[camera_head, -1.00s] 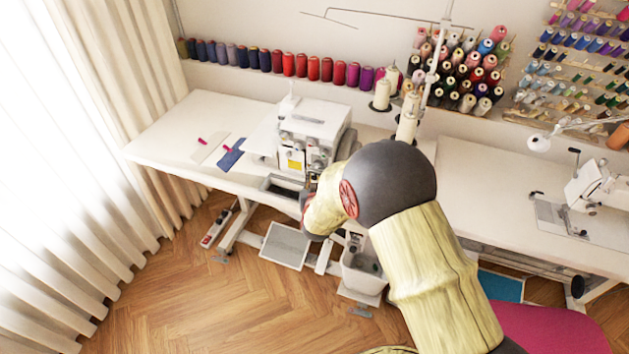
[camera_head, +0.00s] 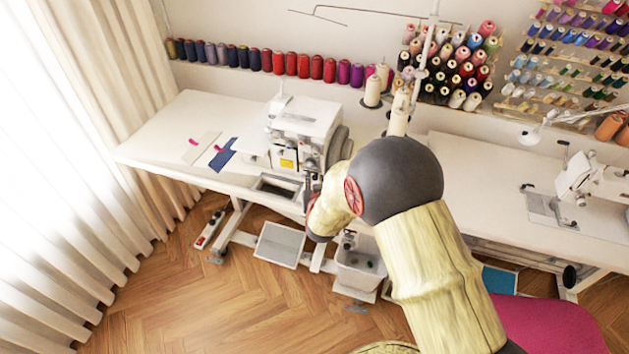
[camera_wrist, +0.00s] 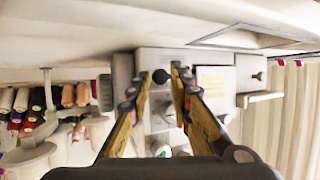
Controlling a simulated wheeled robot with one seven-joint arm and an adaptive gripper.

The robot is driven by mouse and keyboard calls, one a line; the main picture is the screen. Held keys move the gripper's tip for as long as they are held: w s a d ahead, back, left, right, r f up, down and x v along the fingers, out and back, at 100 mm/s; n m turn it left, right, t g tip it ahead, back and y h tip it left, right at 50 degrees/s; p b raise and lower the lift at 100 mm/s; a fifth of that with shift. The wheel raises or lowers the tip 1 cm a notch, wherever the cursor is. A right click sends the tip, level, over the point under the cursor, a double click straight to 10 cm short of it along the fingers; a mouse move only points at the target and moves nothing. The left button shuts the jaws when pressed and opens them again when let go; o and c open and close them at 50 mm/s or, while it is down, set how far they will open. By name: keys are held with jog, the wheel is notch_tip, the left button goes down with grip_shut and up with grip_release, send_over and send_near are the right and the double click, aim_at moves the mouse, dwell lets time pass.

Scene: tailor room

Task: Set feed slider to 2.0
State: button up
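The white sewing machine (camera_head: 300,118) stands on the table, with a yellow label on its front. It also fills the middle of the wrist view (camera_wrist: 215,75), facing me. A small dark round knob (camera_wrist: 160,76) shows on it between my fingertips; I cannot tell whether this is the feed slider, and no scale marks are readable. My gripper (camera_wrist: 160,80) is open, its two yellow-and-black fingers apart and pointing at the machine front. I cannot tell whether they touch it. In the head view my gripper (camera_head: 309,182) is mostly hidden behind my arm, near the machine's lower right front.
The white table (camera_head: 165,130) holds cloth swatches (camera_head: 222,155) left of the machine. Thread cones (camera_head: 372,88) stand behind it. A second sewing machine (camera_head: 590,182) is at the right. A bin (camera_head: 358,268) hangs below the table edge. A pink chair (camera_head: 550,325) is at lower right.

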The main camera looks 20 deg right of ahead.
jog(key=shift+o, duration=1.3)
jog(key=v, duration=1.2)
